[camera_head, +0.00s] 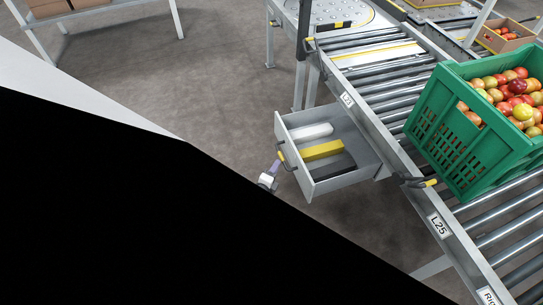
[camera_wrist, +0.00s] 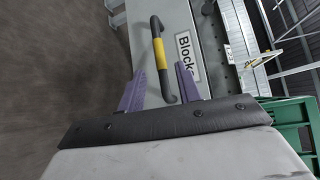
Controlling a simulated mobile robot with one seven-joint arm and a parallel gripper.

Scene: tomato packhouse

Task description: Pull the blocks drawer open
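The blocks drawer (camera_head: 350,181) is open, pulled out from under the roller conveyor. A white, a yellow and a dark block lie inside it. Its front shows in the wrist view (camera_wrist: 205,25) with a "Blocks" label. The drawer's dark handle with a yellow middle (camera_wrist: 160,54) is on that front; it also shows in the head view (camera_head: 282,154). My gripper (camera_wrist: 160,68) has its two purple fingers apart, with the handle between them in the picture and gaps on both sides. In the head view my gripper (camera_head: 276,168) is at the handle; contact cannot be told.
A green crate of tomatoes (camera_head: 449,128) stands on the roller conveyor (camera_head: 380,60) to the right of the drawer. Bare floor (camera_head: 200,85) lies left of the drawer. A black area hides the lower left.

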